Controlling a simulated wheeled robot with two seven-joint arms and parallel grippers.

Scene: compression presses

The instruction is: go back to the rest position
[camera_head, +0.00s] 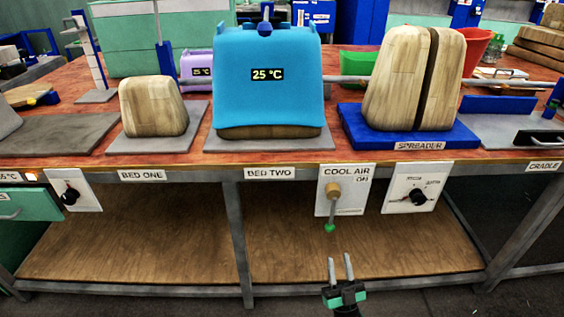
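My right gripper (341,271) is low in front of the bench, below the cool air panel (345,190). Its two fingers point up and stand apart with nothing between them. It touches nothing that I can see. My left gripper is not in view.
The bench (300,172) carries a wooden block on bed one (153,105), a blue cover reading 25 °C (268,85) on bed two, and a split wooden block (398,78) on the blue spreader (358,135). A lower shelf (150,245) is bare.

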